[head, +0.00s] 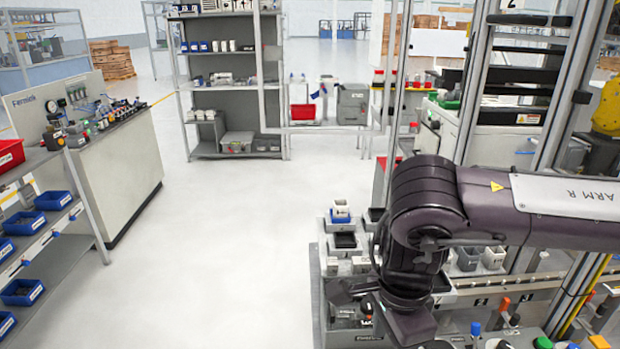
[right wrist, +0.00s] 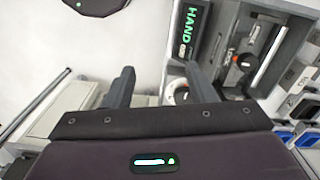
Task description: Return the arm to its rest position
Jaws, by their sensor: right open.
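My right arm (head: 540,205) comes in from the right in the head view, with its elbow bent and its forearm hanging down over a workstation. My right gripper (head: 355,290) is at the lower end of that arm, above small trays and parts at the station's left side. In the right wrist view the two dark fingers of my right gripper (right wrist: 160,82) stand wide apart with nothing between them. My left gripper is not in view.
The workstation (head: 500,285) has bins and coloured knobs close around the arm. Metal uprights (head: 478,80) stand behind it. A rack of blue bins (head: 54,200) is at the left. The white floor (head: 225,240) between is clear. Grey shelves (head: 230,90) stand at the back.

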